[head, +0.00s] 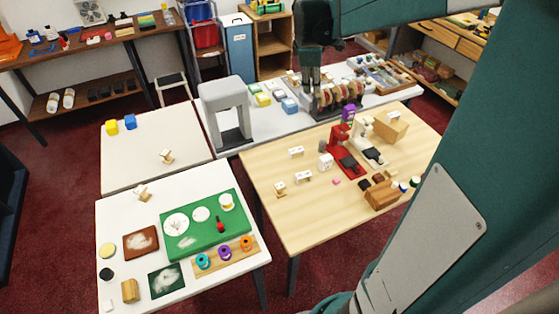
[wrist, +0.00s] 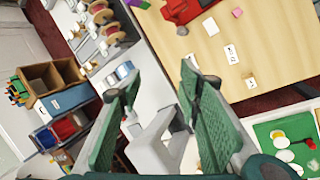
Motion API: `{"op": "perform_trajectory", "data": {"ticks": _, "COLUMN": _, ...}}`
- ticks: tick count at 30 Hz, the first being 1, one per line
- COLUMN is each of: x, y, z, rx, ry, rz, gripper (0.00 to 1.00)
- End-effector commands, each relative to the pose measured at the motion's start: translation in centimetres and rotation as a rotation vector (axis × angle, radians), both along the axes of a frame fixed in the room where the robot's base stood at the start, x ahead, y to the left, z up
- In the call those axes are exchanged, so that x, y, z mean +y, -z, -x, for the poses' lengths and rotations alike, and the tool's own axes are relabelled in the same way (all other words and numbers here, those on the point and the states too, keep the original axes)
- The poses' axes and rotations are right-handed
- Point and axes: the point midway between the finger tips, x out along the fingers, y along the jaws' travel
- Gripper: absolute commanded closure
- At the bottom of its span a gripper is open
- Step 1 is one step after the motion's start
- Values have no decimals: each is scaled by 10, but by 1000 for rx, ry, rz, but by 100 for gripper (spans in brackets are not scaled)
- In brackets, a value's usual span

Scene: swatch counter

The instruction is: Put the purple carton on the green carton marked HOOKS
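A small purple block, likely the purple carton (head: 348,114), stands at the back edge of the light wooden table, behind a red machine. A purple patch, likely the same carton, shows at the top edge of the wrist view (wrist: 144,4). I cannot pick out the green carton marked HOOKS; small pale green, yellow and blue boxes lie on the white counter, and no lettering on them is readable. My gripper (wrist: 158,82) is open and empty, its green fingers wide apart. In the head view my gripper (head: 311,80) hangs over the back counter, left of the purple block.
A grey arch-shaped machine (head: 226,105) stands on the white counter, left of the boxes. A red machine (head: 343,150) stands on the wooden table (head: 300,220), near the purple block. A rack of spools (head: 336,95) stands behind. The wooden table's front is mostly clear.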

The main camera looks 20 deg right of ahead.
Motion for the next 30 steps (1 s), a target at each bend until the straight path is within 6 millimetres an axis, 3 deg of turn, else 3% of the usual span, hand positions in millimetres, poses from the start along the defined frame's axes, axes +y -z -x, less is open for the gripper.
{"op": "perform_trajectory", "data": {"ticks": 13, "x": 84, "y": -28, "z": 68, "rx": -152, "ry": 186, "rz": -130, "gripper": 65}}
{"op": "perform_trajectory", "data": {"ticks": 30, "x": 172, "y": -33, "z": 161, "rx": -311, "ry": 431, "rz": -338, "gripper": 65}}
